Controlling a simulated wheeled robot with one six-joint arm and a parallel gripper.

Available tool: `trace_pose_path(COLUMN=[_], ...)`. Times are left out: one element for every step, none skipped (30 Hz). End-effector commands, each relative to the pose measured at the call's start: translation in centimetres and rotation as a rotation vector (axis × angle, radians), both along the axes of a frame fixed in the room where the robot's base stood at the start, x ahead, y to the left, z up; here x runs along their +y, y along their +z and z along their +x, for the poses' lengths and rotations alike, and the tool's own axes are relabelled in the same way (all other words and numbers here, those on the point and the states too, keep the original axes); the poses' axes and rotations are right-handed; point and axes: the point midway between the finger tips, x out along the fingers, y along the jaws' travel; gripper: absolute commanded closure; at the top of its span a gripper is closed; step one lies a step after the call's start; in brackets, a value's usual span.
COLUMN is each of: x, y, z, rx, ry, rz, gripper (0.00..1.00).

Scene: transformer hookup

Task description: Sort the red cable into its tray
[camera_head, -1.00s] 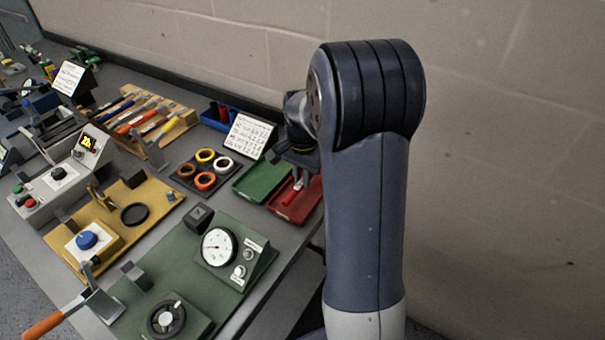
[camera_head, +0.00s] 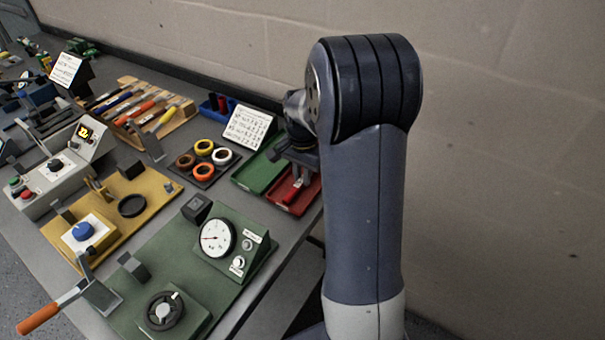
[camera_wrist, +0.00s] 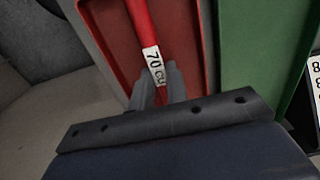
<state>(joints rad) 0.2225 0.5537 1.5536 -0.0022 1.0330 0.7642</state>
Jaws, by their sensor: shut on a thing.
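The red cable (camera_wrist: 143,25) with a white "70 cu" label (camera_wrist: 153,66) shows in the wrist view, lying along the red tray (camera_wrist: 100,12). My gripper (camera_wrist: 157,82) is shut on the cable just below the label. In the head view the red tray (camera_head: 306,203) is at the right end of the bench, and a short piece of the red cable (camera_head: 292,192) shows over it. My gripper (camera_head: 298,174) is above the tray, partly hidden by my arm. I cannot tell whether the cable touches the tray floor.
A green tray (camera_head: 247,178) adjoins the red one, with a written card (camera_head: 250,127) behind it. Tape rolls (camera_head: 203,148) sit on a dark mat to the left. A green gauge board (camera_head: 190,262) stands in front. The wall is close behind.

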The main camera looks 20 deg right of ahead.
Motion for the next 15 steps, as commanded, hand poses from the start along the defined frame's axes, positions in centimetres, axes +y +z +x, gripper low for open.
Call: trace_pose_path(x=[0.00,0.00,0.00,0.00,0.00,0.00,0.00,0.00,0.00,0.00,0.00,0.01,0.00,0.00,0.00], y=[0.01,0.01,0.02,0.01,0.01,0.00,-0.02,-0.04,-0.08,-0.11,-0.15,-0.20,-0.24,-0.28,-0.33], z=[0.01,0.01,0.01,0.01,0.01,0.01,0.01,0.01,0.01,0.01,0.01,0.01,0.01,0.00,0.01], rx=[0.000,0.000,0.000,0.000,0.000,0.000,0.000,0.000,0.000,0.000,0.000,0.000,0.000,0.000,0.000], ry=[0.000,0.000,0.000,0.000,0.000,0.000,0.000,0.000,0.000,0.000,0.000,0.000,0.000,0.000,0.000], rz=[0.000,0.000,0.000,0.000,0.000,0.000,0.000,0.000,0.000,0.000,0.000,0.000,0.000,0.000,0.000], gripper=[1.00,1.00,1.00,1.00,1.00,1.00,1.00,1.00,1.00,1.00,1.00,1.00,1.00,1.00,1.00])
